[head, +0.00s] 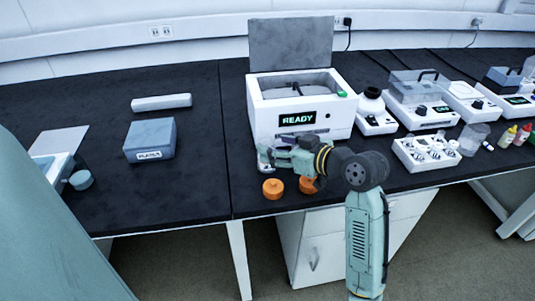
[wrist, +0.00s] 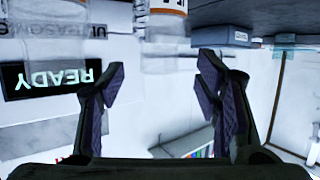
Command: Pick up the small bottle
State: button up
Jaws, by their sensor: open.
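My gripper (wrist: 160,85) is open, with its two dark pads apart and nothing held between them. In the head view my gripper (head: 264,157) is in front of the white machine with the READY display, above the front edge of the bench. Two round orange-topped containers (head: 273,188) stand just below and in front of it; the right one (head: 307,184) is partly behind my arm. Small bottles with yellow (head: 508,136) and red (head: 522,135) colours stand at the far right. In the upside-down wrist view, an orange and white container (wrist: 166,6) is cut off at the top. I cannot tell which is the small bottle.
The white READY machine (head: 300,97) has its lid raised. A white rack of vials (head: 425,154) and a clear beaker (head: 474,139) stand to its right.

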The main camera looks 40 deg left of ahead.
aim_at(271, 143)
jog(key=x, duration=0.1)
jog(key=p+x, duration=0.1)
jog(key=x, duration=0.2)
jog(key=shift+a+r, duration=0.2)
jog(key=shift+a, duration=0.05)
jog(key=shift+c, duration=0.3)
grip_shut()
jog(key=shift+w, duration=0.1)
